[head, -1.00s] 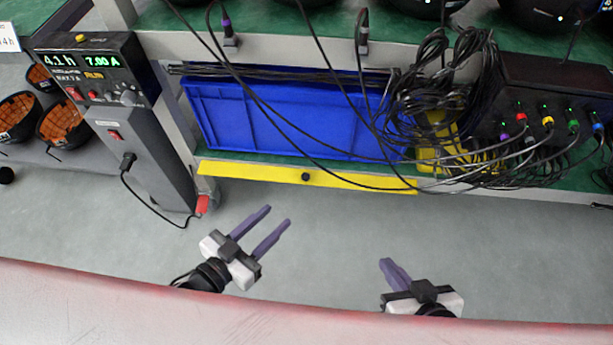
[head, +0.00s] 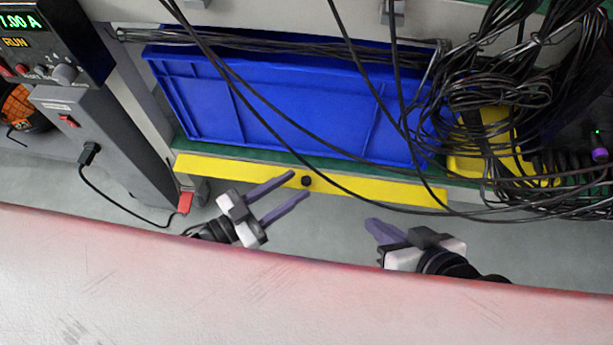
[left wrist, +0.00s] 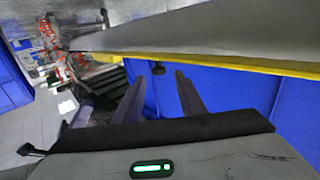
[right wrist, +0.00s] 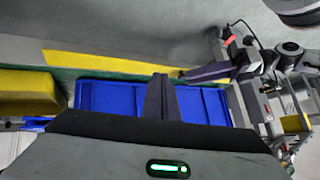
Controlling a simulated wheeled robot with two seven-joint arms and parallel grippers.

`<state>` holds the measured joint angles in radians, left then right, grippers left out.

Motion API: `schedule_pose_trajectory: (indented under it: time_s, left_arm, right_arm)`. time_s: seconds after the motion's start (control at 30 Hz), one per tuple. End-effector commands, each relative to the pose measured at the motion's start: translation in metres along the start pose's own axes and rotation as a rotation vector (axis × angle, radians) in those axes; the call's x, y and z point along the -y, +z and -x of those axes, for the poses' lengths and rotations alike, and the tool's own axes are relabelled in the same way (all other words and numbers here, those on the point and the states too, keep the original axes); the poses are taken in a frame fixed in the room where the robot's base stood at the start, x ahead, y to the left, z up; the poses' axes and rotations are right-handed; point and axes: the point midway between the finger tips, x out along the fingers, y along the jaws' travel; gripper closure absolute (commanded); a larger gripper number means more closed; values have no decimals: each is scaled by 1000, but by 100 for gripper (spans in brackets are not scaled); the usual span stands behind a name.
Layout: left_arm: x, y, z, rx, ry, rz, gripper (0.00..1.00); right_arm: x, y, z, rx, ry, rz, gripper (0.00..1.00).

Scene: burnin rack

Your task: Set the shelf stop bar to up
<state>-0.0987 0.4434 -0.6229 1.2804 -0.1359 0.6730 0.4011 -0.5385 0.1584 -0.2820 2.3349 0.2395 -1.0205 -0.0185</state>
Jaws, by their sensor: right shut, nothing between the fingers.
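The yellow shelf stop bar (head: 235,174) runs along the front edge of the shelf, with a round black knob (head: 306,181) near its middle. My left gripper (head: 298,185) is open, with its fingertips close to the knob. In the left wrist view the knob (left wrist: 158,68) shows near the fingers (left wrist: 160,98); whether they touch it I cannot tell. The bar also shows in the left wrist view (left wrist: 225,62) and in the right wrist view (right wrist: 110,63). My right gripper (head: 372,228) is shut and empty, below and right of the knob, apart from the bar.
A blue bin (head: 285,100) sits on the shelf behind the bar. Black cables hang across the bin and bar, with a thick tangle (head: 490,80) at right beside a yellow object (head: 480,150). A grey power unit (head: 105,145) with a red-tipped cord stands at left.

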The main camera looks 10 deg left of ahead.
Motion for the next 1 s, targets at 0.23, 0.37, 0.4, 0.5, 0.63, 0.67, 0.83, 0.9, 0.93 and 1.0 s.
schedule_pose_trajectory:
  time_s: [0.23, 0.37, 0.4, 0.5, 0.63, 0.67, 0.83, 0.9, 0.93, 1.0]
  left_arm:
    - [0, 2, -38, 0, 0, 0, 63]
    - [0, 1, -46, 2, -1, 0, 63]
    - [0, 1, -47, 2, -1, 0, 63]
    - [0, 1, -48, 2, -1, 0, 63]
    - [0, 1, -47, 2, -1, 0, 63]
    - [0, 1, -47, 2, -1, 0, 65]
    - [1, 1, -47, 2, -2, 0, 94]
    - [1, 1, -47, 2, -2, 0, 100]
    - [1, 0, -47, 2, -2, 0, 100]
    - [1, 0, -47, 3, -3, 0, 100]
  right_arm:
    - [6, -6, 0, -38, -24, -11, 100]
    - [7, -9, 2, -49, -30, -13, 100]
    - [8, -10, 2, -51, -31, -14, 100]
    - [8, -10, 2, -52, -32, -14, 100]
    - [8, -10, 2, -52, -32, -14, 100]
    - [8, -10, 2, -52, -32, -14, 100]
    - [8, -10, 2, -52, -31, -14, 100]
    - [8, -10, 2, -52, -31, -14, 100]
    - [8, -10, 2, -52, -31, -14, 100]
    - [8, -10, 3, -52, -31, -14, 100]
